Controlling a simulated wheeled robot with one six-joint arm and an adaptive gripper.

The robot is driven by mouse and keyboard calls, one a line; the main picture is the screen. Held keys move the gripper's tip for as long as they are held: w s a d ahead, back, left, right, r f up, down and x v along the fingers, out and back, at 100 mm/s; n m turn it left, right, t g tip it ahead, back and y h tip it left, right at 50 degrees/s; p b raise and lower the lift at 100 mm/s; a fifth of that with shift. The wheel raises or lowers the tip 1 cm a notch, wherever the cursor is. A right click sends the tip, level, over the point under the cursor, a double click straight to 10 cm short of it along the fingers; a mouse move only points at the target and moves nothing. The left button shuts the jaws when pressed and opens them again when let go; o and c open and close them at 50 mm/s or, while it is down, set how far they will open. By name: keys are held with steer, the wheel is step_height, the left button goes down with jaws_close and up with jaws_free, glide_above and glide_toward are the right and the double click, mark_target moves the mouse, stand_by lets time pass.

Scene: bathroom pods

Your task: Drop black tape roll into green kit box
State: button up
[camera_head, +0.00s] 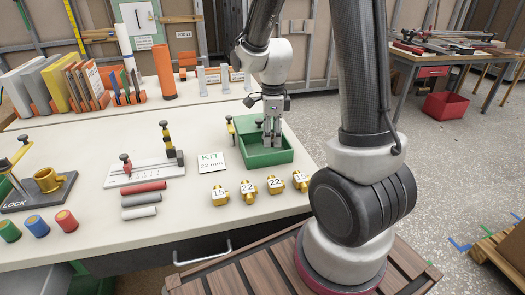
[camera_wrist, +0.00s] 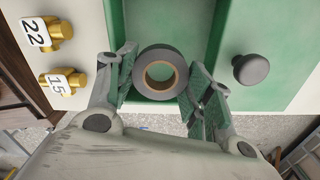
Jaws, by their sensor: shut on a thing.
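My gripper (camera_head: 271,140) is over the green kit box (camera_head: 272,159), with its fingers pointing down inside the box outline. In the wrist view, my gripper (camera_wrist: 165,78) is shut on the black tape roll (camera_wrist: 160,51), a dark ring with a tan core. The roll is between the two fingers, with the green box (camera_wrist: 282,62) below and behind it. I cannot tell how far the roll is above the box floor. The roll is not clearly visible in the head view, where the fingers cover it.
Brass fittings (camera_head: 248,187) with number tags stand in front of the box. A KIT card (camera_head: 211,161) lies left of it. A dark knob (camera_wrist: 250,69) shows at the box's right in the wrist view. Binders (camera_head: 58,84) stand at the back left.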

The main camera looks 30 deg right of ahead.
steer(key=shift+f, duration=0.1)
steer(key=o, duration=1)
step_height(320, 180, up, 12)
stand_by(0.4)
